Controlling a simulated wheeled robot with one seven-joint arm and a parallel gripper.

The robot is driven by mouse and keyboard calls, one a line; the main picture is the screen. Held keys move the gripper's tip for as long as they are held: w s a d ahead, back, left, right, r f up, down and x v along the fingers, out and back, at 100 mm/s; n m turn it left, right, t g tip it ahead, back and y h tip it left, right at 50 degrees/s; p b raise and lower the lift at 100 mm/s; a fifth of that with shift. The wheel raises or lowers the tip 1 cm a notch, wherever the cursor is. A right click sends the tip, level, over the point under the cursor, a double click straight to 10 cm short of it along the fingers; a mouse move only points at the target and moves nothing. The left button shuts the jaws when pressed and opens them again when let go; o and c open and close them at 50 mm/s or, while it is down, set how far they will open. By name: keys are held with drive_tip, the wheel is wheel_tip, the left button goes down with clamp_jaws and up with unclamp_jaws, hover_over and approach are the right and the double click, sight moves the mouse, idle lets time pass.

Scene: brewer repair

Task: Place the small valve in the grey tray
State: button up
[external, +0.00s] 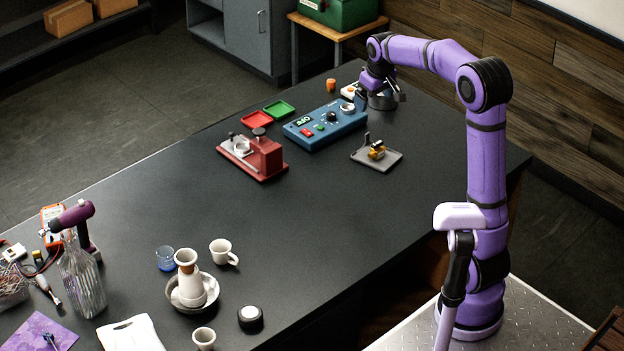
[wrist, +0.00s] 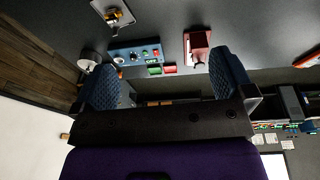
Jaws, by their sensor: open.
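The small valve (external: 377,150), brass-yellow with a dark part, sits in the grey tray (external: 389,161), near its middle. The valve (wrist: 115,16) and tray (wrist: 127,9) also show at the top of the wrist view. My gripper (external: 381,94) is raised at the far end of the table, behind the tray and apart from it. In the wrist view my gripper (wrist: 160,62) has its two blue padded fingers wide apart with nothing between them.
A blue control box (external: 325,125) stands left of the grey tray. Red (external: 257,119) and green (external: 279,110) trays and a red fixture (external: 255,158) lie farther left. Cups, a carafe and a glass bottle (external: 82,280) crowd the near left. The table's middle is clear.

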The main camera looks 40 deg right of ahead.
drive_tip(key=s+a+r+t, duration=0.15)
drive_tip(key=s+a, duration=0.25)
drive_tip(key=s, duration=0.4)
drive_tip(key=s+a+r, duration=0.2)
drive_tip(key=s+a, duration=0.2)
drive_tip(key=s, duration=0.3)
drive_tip(key=s+a+f, duration=0.2)
drive_tip(key=s, duration=0.6)
drive_tip(key=s+a+f+t, duration=0.1)
drive_tip(key=s+a+f, duration=0.1)
drive_tip(key=s, duration=0.6)
drive_tip(key=shift+s+a+f+y, duration=0.15)
drive_tip(key=shift+a+f+y, duration=0.2)
drive_tip(key=shift+a, duration=0.15)
